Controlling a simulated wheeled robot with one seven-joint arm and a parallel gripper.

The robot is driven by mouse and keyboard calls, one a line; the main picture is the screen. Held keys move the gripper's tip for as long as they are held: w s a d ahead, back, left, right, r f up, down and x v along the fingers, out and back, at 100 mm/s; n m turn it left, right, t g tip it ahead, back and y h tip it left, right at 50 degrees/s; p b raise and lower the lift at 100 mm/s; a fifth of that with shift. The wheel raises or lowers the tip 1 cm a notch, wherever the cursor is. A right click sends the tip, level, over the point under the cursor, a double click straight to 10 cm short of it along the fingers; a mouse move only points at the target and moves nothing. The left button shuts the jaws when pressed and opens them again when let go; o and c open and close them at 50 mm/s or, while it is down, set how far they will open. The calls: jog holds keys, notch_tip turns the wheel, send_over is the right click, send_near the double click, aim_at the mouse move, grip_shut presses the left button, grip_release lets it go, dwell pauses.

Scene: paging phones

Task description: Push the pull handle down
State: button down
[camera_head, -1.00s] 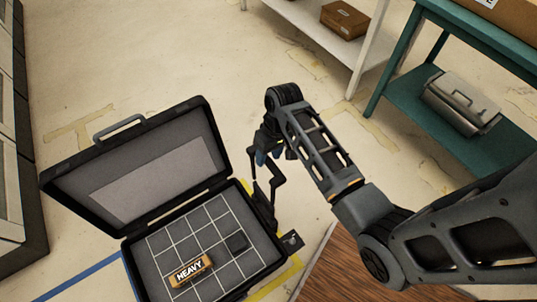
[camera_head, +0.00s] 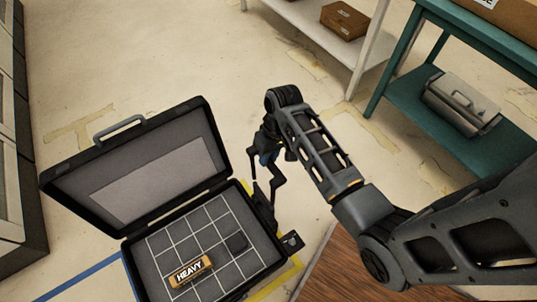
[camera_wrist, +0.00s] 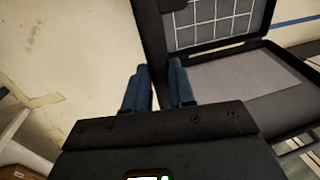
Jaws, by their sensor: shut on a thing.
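The black pull handle (camera_head: 280,182) stands up from the right side of an open black case (camera_head: 133,268). Its two thin rods show in the head view, and its top passes behind my wrist. My gripper (camera_head: 267,158) is at the handle's upper end, shut on it. In the wrist view my two blue fingers (camera_wrist: 160,92) sit on either side of a dark bar. My gripper's body hides the rest of the grip.
The lid stands open at the left. A wooden surface (camera_head: 335,265) is at lower right, and a teal shelf (camera_head: 450,135) at right. Floor behind the case is clear.

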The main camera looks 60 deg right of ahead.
jog(key=shift+f, duration=0.1)
notch_tip(320, 180, down, 36)
jog(key=b, duration=2)
jog(key=shift+b, duration=0.35)
jog(key=shift+f, duration=0.1)
jog(key=c, duration=1.3)
grip_release()
jog(key=o, duration=0.3)
jog(key=shift+o, duration=0.2)
notch_tip(320, 180, up, 8)
jog(key=d+p, duration=0.1)
jog(key=p, duration=0.2)
jog(key=shift+s+d+f, duration=0.15)
jog(key=shift+s+d, duration=0.05)
jog(key=shift+s, duration=0.1)
